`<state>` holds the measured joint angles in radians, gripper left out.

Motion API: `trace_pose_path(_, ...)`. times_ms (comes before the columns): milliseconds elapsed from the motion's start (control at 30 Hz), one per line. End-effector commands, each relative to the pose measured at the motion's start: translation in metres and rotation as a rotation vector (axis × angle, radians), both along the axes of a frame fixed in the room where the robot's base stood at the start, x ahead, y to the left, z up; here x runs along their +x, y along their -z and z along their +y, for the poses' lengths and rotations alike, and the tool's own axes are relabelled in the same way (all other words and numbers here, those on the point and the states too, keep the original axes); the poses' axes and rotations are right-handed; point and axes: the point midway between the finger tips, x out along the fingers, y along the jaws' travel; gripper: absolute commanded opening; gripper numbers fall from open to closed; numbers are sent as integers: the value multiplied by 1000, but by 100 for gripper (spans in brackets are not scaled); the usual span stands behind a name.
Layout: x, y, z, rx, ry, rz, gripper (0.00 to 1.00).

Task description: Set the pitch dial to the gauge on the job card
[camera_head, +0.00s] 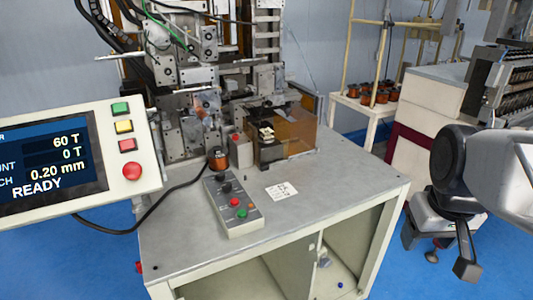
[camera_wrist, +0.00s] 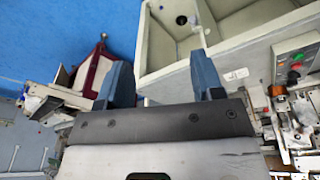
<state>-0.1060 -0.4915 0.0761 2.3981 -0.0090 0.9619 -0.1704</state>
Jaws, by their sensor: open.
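The grey control box (camera_head: 233,208) lies on the winder table with two black knobs (camera_head: 224,182), a red button and a green button. I cannot tell which knob is the pitch dial, nor read its setting. The job card (camera_head: 282,191) lies flat right of the box; its print is too small to read. The display (camera_head: 50,165) reads 60 T, 0 T, 0.20 mm and READY. My gripper (camera_wrist: 162,80) is open and empty, its blue fingers apart. It is off the table's right side, away from the box. The box (camera_wrist: 296,62) and card (camera_wrist: 236,74) also show in the wrist view.
A copper coil (camera_head: 218,159) stands behind the control box, before the winding machine (camera_head: 195,90). A black cable crosses the table's left side. The table's front right top (camera_head: 330,195) is clear. A side table (camera_head: 365,108) with several coils stands at the back right.

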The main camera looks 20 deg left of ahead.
Motion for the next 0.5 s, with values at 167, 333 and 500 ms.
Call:
trace_pose_path(167, 40, -11, 30, -19, -150, 18, 61)
trace_pose_path(333, 75, -19, 61, -37, -291, 32, 61)
trace_pose_path(500, 109, -23, 96, -54, -433, 46, 61)
